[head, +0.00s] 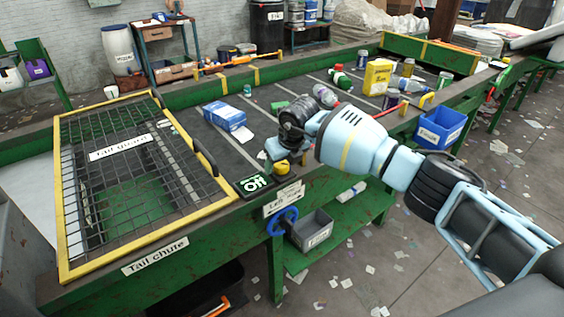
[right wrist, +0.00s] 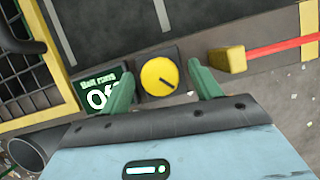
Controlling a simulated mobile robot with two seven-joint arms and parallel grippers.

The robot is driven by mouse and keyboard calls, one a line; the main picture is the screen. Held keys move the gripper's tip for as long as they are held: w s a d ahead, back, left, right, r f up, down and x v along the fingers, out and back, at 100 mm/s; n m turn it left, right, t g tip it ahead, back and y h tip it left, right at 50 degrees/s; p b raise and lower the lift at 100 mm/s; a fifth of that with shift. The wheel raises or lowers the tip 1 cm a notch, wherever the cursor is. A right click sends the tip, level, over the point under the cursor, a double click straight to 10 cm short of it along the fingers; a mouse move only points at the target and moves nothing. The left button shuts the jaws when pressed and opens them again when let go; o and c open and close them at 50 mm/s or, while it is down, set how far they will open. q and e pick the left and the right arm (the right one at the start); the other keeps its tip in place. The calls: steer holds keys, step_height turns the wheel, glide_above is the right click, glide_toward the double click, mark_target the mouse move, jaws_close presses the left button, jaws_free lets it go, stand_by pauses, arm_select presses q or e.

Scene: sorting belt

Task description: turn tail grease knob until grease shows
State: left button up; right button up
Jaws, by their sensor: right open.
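A round yellow knob (right wrist: 158,76) with a dark pointer line sits on a dark square plate at the belt's edge. It also shows in the head view (head: 282,168), just below my right gripper (head: 287,158). In the right wrist view, the open green fingers of my right gripper (right wrist: 162,88) stand on either side of the knob, with gaps to it. Nothing is held. A green and black display (right wrist: 103,95) beside the knob is partly covered by a finger. I see no grease around the knob. My left gripper is out of view.
The tail guard (head: 135,185), a yellow-framed mesh, lies left of the knob. A yellow block with a red bar (right wrist: 232,58) stands right of it. A blue handwheel (head: 282,222) is below the edge. A blue box (head: 224,115) and several other items lie on the belt.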

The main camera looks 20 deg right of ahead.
steer(key=shift+r, duration=0.1)
steer(key=v, duration=0.7)
steer(key=shift+s+r, duration=0.2)
steer(key=shift+r, duration=0.05)
